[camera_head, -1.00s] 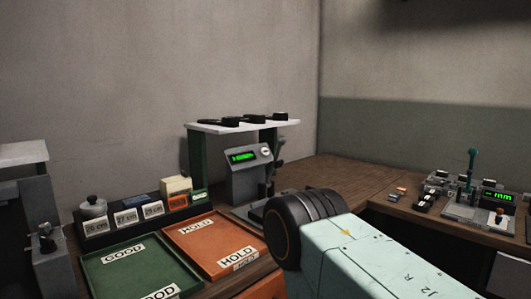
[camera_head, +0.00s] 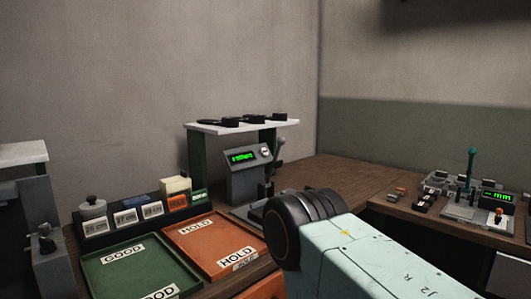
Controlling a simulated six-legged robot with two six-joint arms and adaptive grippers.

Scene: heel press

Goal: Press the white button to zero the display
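The grey gauge (camera_head: 243,185) stands under the white shelf at the back of the bench. Its lit green display (camera_head: 241,157) shows characters too small to read. A small pale button (camera_head: 265,151) sits to the right of the display. A lever (camera_head: 279,148) stands up at the gauge's right side. My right arm (camera_head: 350,249) fills the lower middle, and its dark joint covers part of the gauge's base. Neither gripper can be made out.
A green GOOD tray (camera_head: 139,267) and an orange HOLD tray (camera_head: 211,244) lie in front of the gauge. A rack (camera_head: 98,237) of labelled cards stands behind them. A second device with a green display (camera_head: 497,196) is at right.

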